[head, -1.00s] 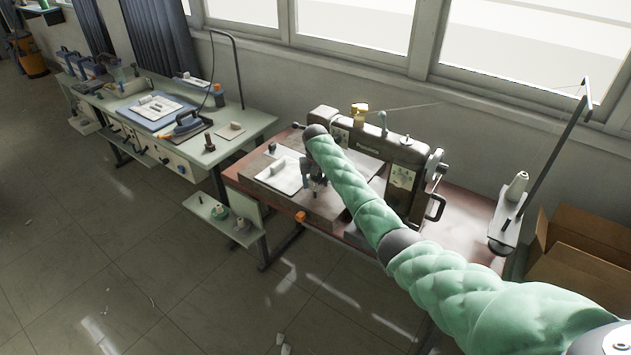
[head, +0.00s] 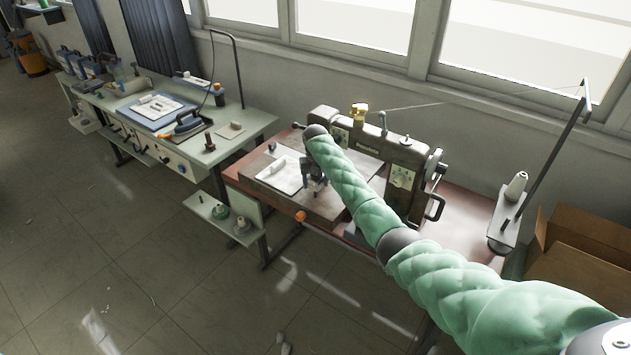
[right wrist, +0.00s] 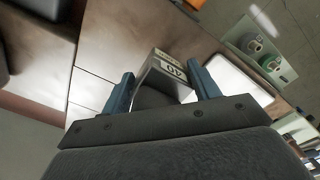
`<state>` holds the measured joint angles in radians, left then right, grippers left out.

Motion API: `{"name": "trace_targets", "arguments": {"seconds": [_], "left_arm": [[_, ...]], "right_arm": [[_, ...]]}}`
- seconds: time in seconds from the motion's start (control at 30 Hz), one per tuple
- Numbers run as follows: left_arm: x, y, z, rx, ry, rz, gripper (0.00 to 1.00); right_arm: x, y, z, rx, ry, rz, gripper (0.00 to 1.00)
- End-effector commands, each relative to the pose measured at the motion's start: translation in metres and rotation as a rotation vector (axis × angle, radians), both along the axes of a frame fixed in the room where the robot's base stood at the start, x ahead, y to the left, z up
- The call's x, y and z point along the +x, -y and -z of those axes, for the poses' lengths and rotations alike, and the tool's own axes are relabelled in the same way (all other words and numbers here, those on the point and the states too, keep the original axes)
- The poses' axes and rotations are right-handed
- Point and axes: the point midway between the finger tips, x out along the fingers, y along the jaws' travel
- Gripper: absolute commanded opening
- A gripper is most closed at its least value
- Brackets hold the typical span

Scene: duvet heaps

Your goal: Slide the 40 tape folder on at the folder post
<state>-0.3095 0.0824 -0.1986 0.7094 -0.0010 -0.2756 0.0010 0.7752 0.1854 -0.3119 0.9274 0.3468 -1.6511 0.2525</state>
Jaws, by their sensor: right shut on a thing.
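The 40 tape folder (right wrist: 168,72) is a small metal block with a label reading 40. It shows in the right wrist view between the two blue fingers of my right gripper (right wrist: 161,88), which is shut on it. In the head view my right gripper (head: 314,183) is small and dark, over the front of the sewing machine bed (head: 318,207), just right of a white tray. The folder is too small to make out there. I cannot pick out the folder post; my arm covers part of the machine. My left gripper is not in view.
The sewing machine (head: 385,160) stands just behind my right forearm. A white tray (head: 287,177) with small parts lies on the bed's left. A thread stand (head: 508,215) and cardboard box (head: 580,245) are at right. An ironing table (head: 245,125) stands at left.

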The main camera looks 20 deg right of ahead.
Motion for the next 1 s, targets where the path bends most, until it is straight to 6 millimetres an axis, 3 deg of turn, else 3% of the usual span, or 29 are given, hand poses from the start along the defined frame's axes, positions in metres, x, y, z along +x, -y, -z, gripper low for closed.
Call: {"name": "trace_targets", "arguments": {"seconds": [1.0], "left_arm": [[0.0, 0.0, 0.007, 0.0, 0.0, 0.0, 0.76]], "right_arm": [[0.0, 0.0, 0.015, 0.0, 0.0, 0.0, 0.32]]}}
